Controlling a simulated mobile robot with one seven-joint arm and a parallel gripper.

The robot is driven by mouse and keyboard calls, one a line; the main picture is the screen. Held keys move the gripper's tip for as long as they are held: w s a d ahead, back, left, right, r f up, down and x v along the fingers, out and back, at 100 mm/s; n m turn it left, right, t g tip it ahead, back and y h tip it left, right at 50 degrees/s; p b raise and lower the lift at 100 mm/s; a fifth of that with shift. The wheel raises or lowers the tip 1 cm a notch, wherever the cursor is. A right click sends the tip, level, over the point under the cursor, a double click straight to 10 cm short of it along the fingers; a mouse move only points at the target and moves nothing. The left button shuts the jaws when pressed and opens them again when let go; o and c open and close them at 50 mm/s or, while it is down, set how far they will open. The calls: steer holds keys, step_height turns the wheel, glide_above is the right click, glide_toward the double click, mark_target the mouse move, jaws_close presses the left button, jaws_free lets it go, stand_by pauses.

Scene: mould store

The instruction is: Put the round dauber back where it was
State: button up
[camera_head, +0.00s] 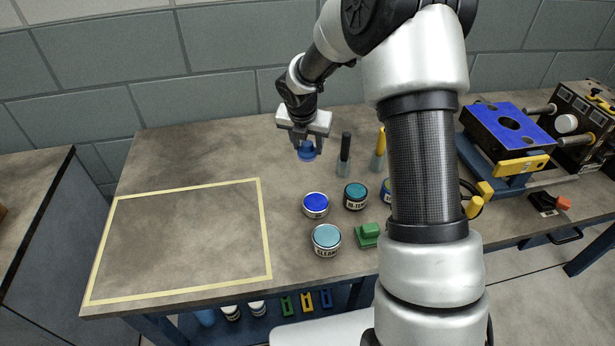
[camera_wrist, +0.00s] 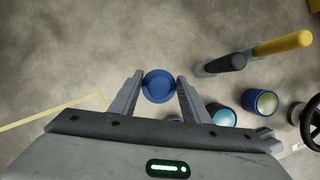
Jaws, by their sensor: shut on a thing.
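The round dauber, a small blue round piece (camera_head: 307,152), is between the fingers of my gripper (camera_head: 306,142), left of the black-handled tool. In the wrist view the dauber (camera_wrist: 158,84) appears as a blue disc with a raised rim, between the two fingertips (camera_wrist: 158,82). My gripper is shut on it and points down. I cannot tell whether the dauber touches the worktop or hangs just above it.
Right of the gripper stand a black-handled tool (camera_head: 345,150) and a yellow-handled tool (camera_head: 379,150). In front are a blue-topped can (camera_head: 316,204), a teal-topped can (camera_head: 355,194), a "CLEAN" can (camera_head: 326,241) and a green block (camera_head: 368,236). The taped rectangle (camera_head: 262,222) is empty.

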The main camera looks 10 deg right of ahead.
step_height(320, 180, down, 9)
steer(key=b, duration=0.2)
steer(key=shift+b, duration=0.3)
steer(key=shift+f, duration=0.1)
steer(key=o, duration=1.1)
